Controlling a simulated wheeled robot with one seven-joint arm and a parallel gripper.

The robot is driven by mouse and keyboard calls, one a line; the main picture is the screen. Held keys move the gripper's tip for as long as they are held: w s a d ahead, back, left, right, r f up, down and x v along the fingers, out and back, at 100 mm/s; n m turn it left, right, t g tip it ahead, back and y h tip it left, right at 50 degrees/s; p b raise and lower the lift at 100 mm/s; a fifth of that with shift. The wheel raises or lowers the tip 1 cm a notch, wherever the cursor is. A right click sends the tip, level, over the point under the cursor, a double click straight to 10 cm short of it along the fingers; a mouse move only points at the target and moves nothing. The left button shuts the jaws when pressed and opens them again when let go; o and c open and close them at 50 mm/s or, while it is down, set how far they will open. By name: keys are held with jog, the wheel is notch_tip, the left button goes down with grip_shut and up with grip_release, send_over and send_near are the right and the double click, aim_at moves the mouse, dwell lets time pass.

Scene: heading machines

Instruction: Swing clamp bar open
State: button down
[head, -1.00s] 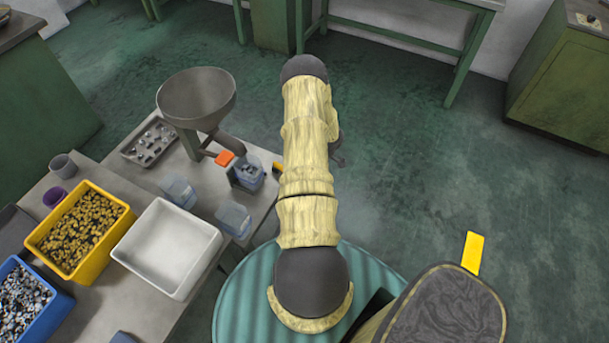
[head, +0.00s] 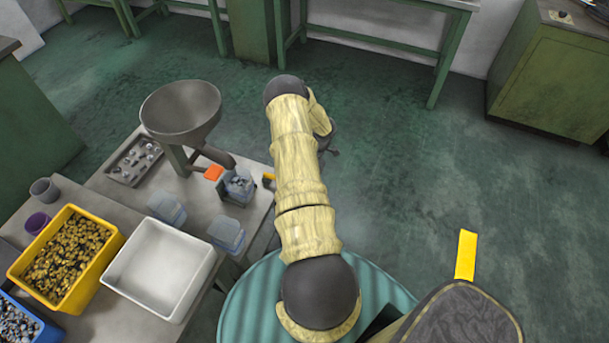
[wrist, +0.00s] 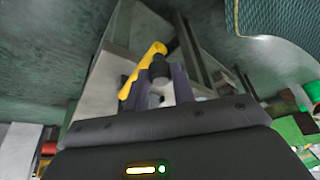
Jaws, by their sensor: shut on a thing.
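The clamp bar, yellow with a dark round knob, shows in the wrist view (wrist: 145,68) just ahead of the jaws. My gripper (wrist: 160,84) is shut with its two fingers around the dark knob; the exact contact is partly hidden. In the head view a small yellow end (head: 268,179) shows at the right edge of the bench, beside a clear bin of metal parts. The arm covers most of the gripper in that view.
A grey hopper (head: 180,112) and an orange part (head: 213,172) stand on the bench. A white tray (head: 120,270) and a yellow bin of brass parts (head: 105,262) sit at left. The green floor at right is clear.

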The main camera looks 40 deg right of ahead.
jog(key=shift+w+r, duration=0.1)
jog(key=shift+w, duration=0.1)
jog(key=c, duration=1.2)
grip_release()
jog(key=shift+o, duration=0.2)
jog(key=shift+s, duration=0.1)
jog(key=b+v, duration=0.2)
jog(key=v, duration=1.5)
jog(key=shift+d, duration=0.15)
jog(key=shift+s+r, duration=0.1)
